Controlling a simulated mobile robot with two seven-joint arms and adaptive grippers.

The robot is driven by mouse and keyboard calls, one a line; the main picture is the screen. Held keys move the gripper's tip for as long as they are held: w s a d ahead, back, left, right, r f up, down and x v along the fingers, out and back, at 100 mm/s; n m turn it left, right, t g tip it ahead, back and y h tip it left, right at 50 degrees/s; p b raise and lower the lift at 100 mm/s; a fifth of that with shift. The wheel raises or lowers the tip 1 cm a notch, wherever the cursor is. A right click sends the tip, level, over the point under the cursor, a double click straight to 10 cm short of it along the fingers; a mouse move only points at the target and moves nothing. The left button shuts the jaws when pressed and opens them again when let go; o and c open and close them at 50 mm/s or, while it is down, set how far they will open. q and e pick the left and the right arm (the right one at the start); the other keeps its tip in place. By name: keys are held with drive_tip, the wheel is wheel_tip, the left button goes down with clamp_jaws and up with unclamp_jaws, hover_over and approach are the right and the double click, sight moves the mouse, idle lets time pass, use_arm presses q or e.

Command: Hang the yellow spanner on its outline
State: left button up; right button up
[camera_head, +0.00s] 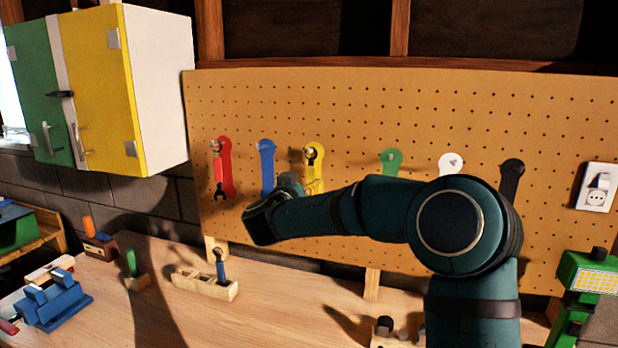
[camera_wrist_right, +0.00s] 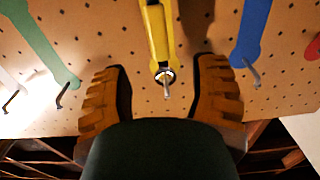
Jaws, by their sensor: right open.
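The yellow spanner (camera_head: 311,155) is at the yellow outline (camera_head: 319,180) on the pegboard. In the right wrist view, the spanner (camera_wrist_right: 157,32) runs along the board with its ring end around a metal peg (camera_wrist_right: 167,87). My right gripper (camera_wrist_right: 162,82) is open, its two ridged fingers apart on either side of the ring end, with gaps between. In the head view my right arm hides the spanner's lower part and most of the gripper (camera_head: 290,183). My left gripper is not in view.
Blue (camera_head: 266,160), green (camera_head: 391,160), white (camera_head: 450,162) and black (camera_head: 512,178) outlines with pegs flank the yellow one. A red spanner (camera_head: 219,175) hangs at the red outline.

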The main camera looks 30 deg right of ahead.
sight(310, 175)
drive_tip(key=x, duration=0.7)
clamp_jaws()
idle(0.6)
drive_tip(key=shift+c, duration=0.9)
unclamp_jaws()
